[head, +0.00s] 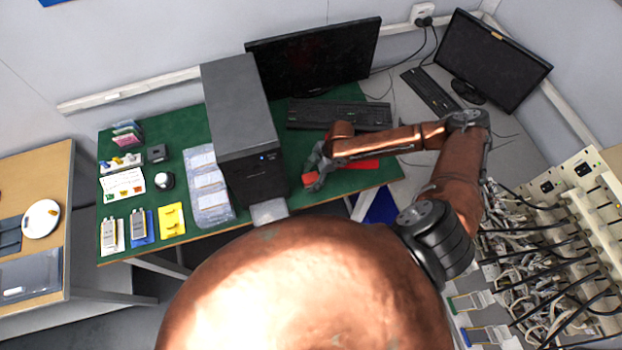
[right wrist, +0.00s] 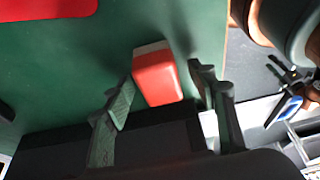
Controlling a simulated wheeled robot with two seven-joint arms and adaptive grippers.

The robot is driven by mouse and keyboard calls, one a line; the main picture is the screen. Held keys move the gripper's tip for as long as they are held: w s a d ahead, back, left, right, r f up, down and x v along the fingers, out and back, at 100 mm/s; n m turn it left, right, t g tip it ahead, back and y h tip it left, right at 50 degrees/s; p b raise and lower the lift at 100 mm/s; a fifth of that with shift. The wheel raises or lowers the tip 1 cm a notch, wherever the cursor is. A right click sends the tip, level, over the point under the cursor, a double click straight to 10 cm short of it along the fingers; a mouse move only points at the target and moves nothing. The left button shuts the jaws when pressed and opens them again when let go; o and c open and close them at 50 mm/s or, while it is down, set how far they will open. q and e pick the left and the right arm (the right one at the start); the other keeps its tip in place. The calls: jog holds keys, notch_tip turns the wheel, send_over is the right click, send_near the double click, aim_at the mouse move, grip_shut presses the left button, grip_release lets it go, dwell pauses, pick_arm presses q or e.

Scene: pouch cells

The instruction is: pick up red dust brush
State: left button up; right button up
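The red dust brush (right wrist: 158,78) shows in the right wrist view as a small red block with a pale, greyish edge along its far end, lying on the green table top. In the head view a small red part of it (head: 309,179) shows beside my right gripper (head: 316,172), close to the table's front edge. In the right wrist view my right gripper (right wrist: 164,88) is open, with one finger on each side of the brush. A gap shows at the right finger; the left finger is very close, and I cannot tell whether it touches. My left gripper is not in view.
A flat red item (head: 362,164) lies right of the brush, under my right arm. A black computer tower (head: 238,110) stands just left of my gripper. A keyboard (head: 338,115) and monitor (head: 315,57) are behind. Cables and a rack (head: 560,215) fill the right.

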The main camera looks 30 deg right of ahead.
aim_at(307, 180)
jog(key=c, duration=1.2)
jog(key=shift+r, duration=0.55)
jog(key=r, duration=0.2)
jog(key=shift+s+a+r, duration=0.15)
jog(key=shift+s+r, duration=0.1)
jog(key=shift+r, duration=0.15)
jog(key=s+a+r, duration=0.8)
jog(key=s+r, duration=0.1)
jog(key=s, duration=0.1)
jog(key=shift+s+a+r+p, duration=0.15)
jog(key=shift+s+a+p, duration=0.05)
jog(key=shift+s+p, duration=0.1)
